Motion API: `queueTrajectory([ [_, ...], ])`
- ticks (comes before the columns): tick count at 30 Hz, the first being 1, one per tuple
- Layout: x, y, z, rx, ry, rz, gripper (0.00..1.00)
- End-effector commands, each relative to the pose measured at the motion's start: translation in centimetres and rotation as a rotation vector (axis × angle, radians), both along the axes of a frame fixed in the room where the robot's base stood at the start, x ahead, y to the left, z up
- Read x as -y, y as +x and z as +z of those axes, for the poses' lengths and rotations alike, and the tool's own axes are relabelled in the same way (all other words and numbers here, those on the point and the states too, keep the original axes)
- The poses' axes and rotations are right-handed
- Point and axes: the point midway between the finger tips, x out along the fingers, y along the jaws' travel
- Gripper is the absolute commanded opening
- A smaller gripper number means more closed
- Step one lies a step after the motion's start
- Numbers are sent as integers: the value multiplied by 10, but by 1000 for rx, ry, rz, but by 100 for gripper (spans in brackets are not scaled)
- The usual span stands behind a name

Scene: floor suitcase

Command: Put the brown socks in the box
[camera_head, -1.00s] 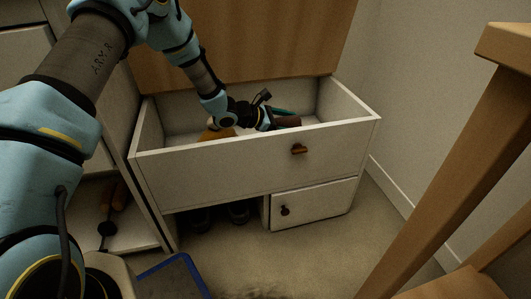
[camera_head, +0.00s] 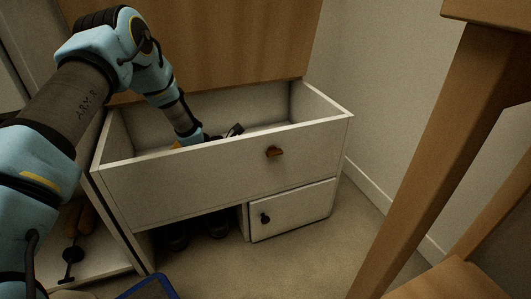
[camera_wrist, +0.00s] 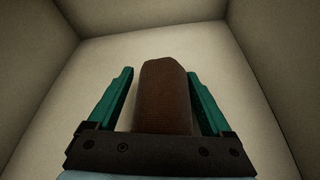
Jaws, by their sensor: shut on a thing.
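The brown socks (camera_wrist: 165,95) are a rolled, ribbed brown bundle between the two teal fingers of my gripper (camera_wrist: 160,76) in the wrist view. My gripper is shut on them. In the head view my gripper (camera_head: 232,131) reaches down inside a white open-topped box (camera_head: 185,185) with a front knob. The box's front wall hides the fingers and the socks there. The wrist view shows pale walls and a pale floor around the socks; whether the socks touch the floor I cannot tell.
A small yellow-orange thing (camera_head: 177,145) shows beside my arm inside the box. A small white door (camera_head: 292,210) and dark shoes (camera_head: 215,227) are below. A blue-rimmed object (camera_head: 148,286) is at the bottom. Wooden furniture (camera_head: 430,150) stands at right.

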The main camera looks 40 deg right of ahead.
Motion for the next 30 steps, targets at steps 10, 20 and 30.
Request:
queueTrajectory([
  [10,0,0,-2,0,0,0,100],
  [20,-25,8,15,-1,2,3,100],
  [30,-64,17,29,-1,1,1,100],
])
